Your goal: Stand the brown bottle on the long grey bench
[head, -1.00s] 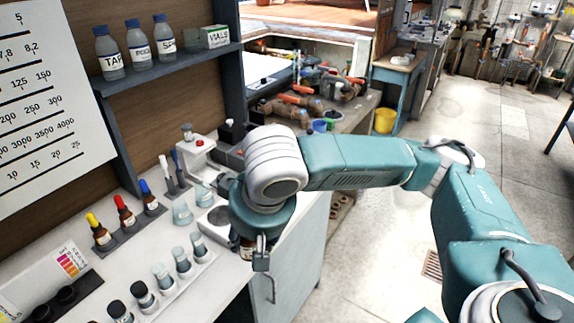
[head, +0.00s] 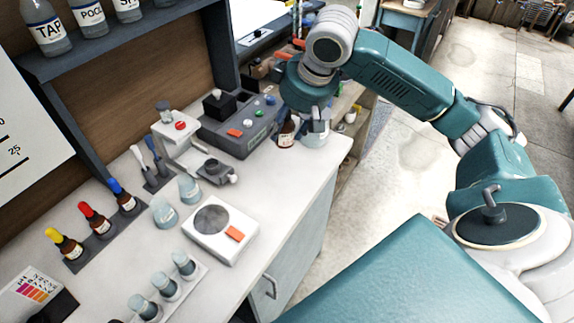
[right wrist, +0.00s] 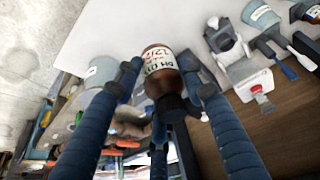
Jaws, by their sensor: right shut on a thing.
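The brown bottle (head: 287,133) with a white label is in my right gripper (head: 301,124), at the far right end of the pale-topped counter (head: 258,190). I cannot tell whether the bottle's base touches the counter. I cannot make out for certain which surface is the long grey bench. My left gripper is not in view.
A clear beaker (head: 316,138) stands close beside the right gripper. A grey control box (head: 238,128) is just left of the bottle. A white scale (head: 220,232), dropper bottles (head: 97,220) and vials (head: 165,285) stand nearer. Open floor (head: 410,165) lies to the right.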

